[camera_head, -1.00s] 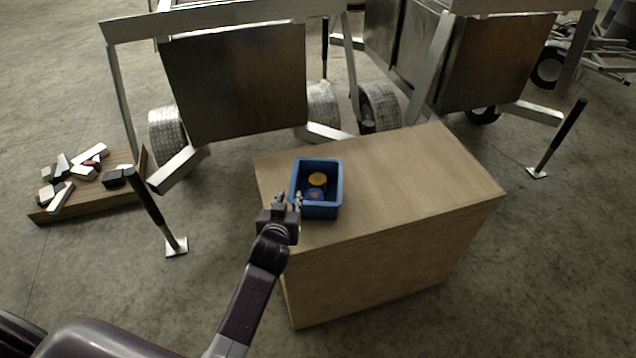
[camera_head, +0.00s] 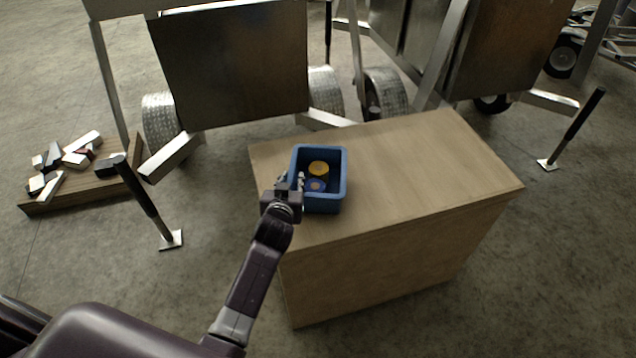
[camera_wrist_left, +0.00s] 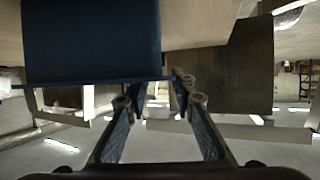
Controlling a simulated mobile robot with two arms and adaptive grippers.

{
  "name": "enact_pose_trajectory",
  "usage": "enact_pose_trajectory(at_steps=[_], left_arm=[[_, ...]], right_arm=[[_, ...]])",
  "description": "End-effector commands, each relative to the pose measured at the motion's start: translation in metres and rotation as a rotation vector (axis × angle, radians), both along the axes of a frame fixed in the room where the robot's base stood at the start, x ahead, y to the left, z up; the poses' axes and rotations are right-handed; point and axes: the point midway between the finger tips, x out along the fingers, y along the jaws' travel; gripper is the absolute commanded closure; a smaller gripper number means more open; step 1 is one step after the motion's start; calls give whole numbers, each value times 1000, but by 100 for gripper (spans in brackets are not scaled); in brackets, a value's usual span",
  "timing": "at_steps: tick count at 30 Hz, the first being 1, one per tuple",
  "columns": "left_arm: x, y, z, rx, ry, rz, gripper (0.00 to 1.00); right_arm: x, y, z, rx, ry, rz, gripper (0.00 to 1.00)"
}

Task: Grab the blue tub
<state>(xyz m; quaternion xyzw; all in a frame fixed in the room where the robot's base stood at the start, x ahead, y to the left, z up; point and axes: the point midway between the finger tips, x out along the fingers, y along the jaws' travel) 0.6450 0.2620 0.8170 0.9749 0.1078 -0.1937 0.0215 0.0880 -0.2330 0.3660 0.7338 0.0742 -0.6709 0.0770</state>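The blue tub (camera_head: 342,190) stands upright on the wooden box-shaped stand, near its left end. A yellow round item (camera_head: 318,168) and a blue round item (camera_head: 317,185) lie inside it. My left gripper (camera_head: 290,181) is at the tub's front left corner, with its fingers apart on either side of the left rim. The left wrist view shows the fingers (camera_wrist_left: 158,88) spread with a gap between them, close to the tub's blue wall (camera_wrist_left: 90,40). I cannot tell whether they touch it. My right gripper is not in view.
The wooden stand's top (camera_head: 420,165) is clear to the right of the tub. Metal trailers (camera_head: 230,65) stand behind. A black-handled post (camera_head: 140,190) rises at left, near a low wooden board (camera_head: 75,190) with several loose blocks. Another post (camera_head: 575,128) is at right.

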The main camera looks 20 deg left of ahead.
Motion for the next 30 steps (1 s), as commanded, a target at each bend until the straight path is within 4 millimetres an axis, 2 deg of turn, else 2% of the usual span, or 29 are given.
enact_pose_trajectory(at_steps=[9,12,23,26,30], left_arm=[[34,10,-1,2,-1,-1,77],[43,11,-8,1,0,1,77],[51,13,-12,1,0,1,77],[51,13,-12,1,0,1,84],[51,13,-12,1,0,1,100]], right_arm=[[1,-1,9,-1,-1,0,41],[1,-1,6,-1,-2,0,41],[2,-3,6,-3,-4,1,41],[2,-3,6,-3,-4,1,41],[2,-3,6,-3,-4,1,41]])
